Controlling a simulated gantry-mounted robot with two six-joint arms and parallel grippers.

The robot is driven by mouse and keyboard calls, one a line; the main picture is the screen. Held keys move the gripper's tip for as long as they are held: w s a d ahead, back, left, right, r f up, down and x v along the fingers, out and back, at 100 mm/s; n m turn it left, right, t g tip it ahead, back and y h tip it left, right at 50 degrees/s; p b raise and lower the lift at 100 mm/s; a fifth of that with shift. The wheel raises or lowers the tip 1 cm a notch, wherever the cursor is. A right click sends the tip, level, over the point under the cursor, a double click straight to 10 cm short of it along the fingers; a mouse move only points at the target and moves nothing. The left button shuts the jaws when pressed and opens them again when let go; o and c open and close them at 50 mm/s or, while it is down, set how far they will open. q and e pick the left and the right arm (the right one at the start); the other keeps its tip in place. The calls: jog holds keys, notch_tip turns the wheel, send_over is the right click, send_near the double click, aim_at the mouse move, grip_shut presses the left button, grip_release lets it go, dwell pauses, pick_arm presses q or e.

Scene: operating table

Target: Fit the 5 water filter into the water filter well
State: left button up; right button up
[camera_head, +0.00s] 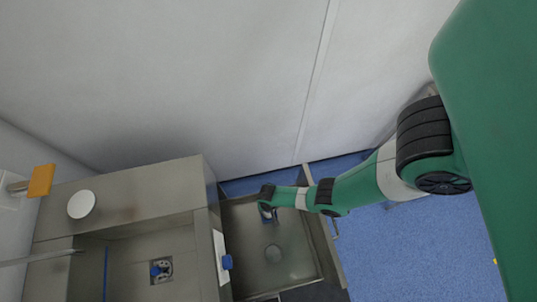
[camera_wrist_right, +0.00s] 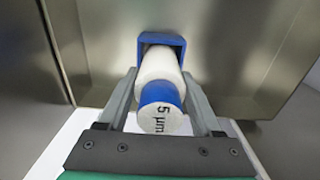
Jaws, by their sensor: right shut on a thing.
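The 5 µm water filter (camera_wrist_right: 160,92), a white cylinder with a blue band and "5 µm" on its near end, shows in the right wrist view. My right gripper (camera_wrist_right: 161,82) is shut on it, one finger on each side. The filter's far end points at a blue square-edged holder (camera_wrist_right: 178,41) on the metal wall, which looks like the well. The far end overlaps the holder's opening; I cannot tell how deep it sits. In the head view my right gripper (camera_head: 267,209) is at the upper left of a metal basin (camera_head: 300,235). My left gripper is out of view.
Left of that basin stands a metal unit (camera_head: 130,200) with a recessed tub holding a blue part (camera_head: 160,269). A white disc (camera_head: 81,204) lies on its top. Another blue part (camera_head: 227,262) is on its right side. Blue floor (camera_head: 410,240) is open at right.

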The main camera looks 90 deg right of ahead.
jog(key=shift+f+b, duration=1.55)
jog(key=shift+f, duration=0.1)
jog(key=o, duration=1.6)
jog(key=shift+c, duration=0.2)
jog(key=shift+r, duration=0.1)
notch_tip(320, 180, up, 12)
jog(key=p, duration=1.1)
jog(key=shift+f, duration=0.2)
jog(key=shift+f, duration=0.1)
